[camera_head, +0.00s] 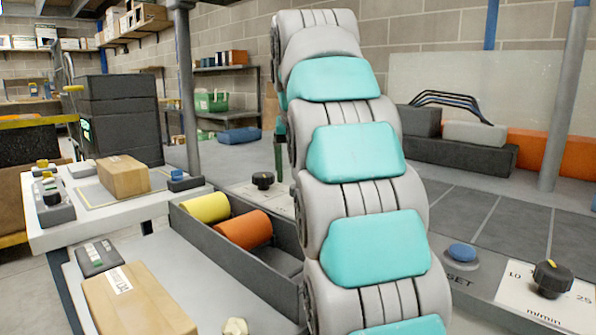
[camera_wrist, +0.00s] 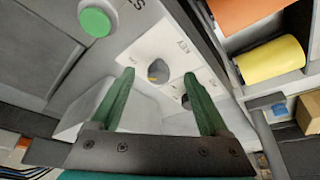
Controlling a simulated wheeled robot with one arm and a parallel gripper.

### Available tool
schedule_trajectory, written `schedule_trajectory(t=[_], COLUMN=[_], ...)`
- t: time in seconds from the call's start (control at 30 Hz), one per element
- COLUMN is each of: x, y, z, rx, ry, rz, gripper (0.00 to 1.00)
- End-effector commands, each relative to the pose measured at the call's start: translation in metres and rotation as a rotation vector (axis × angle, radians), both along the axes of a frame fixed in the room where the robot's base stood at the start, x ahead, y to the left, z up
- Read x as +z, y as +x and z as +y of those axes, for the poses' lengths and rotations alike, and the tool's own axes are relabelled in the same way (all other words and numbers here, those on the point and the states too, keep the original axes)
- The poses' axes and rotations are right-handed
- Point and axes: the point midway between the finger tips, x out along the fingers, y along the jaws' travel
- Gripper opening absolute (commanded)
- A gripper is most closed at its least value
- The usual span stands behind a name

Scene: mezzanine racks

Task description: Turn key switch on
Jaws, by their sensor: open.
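The key switch (camera_wrist: 158,72) shows in the wrist view as a small dark round piece with a yellow mark, on a white plate lettered KEY. My gripper (camera_wrist: 159,76) is open, its two green fingers on either side of the switch in the picture. Nothing is held between them, and I cannot tell how far their tips are from the plate.
A black knob (camera_head: 263,181) stands left of my arm; a green button (camera_wrist: 95,22) is near the switch. A grey bin (camera_head: 230,252) holds yellow and orange rolls. A blue button (camera_head: 462,252) and a black dial (camera_head: 551,279) are at right.

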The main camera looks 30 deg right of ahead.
Motion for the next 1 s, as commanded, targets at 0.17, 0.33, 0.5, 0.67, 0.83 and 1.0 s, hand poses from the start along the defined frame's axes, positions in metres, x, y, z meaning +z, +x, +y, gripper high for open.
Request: schedule_trajectory(t=[0.17,0.33,0.5,0.67,0.83,1.0], x=[-0.001,-0.001,-0.001,-0.001,-0.001,-0.001], y=[-0.021,-0.044,-0.063,-0.076,-0.081,-0.081], z=[0.011,0.021,0.03,0.037,0.039,0.039], rx=[0.001,0.001,0.001,0.001,0.0,0.0], ry=[-0.001,0.0,0.0,0.0,0.001,0.001], rz=[-0.001,0.0,0.0,0.001,0.002,0.002], gripper=[0.79,0.79,0.79,0.79,0.79,0.79])
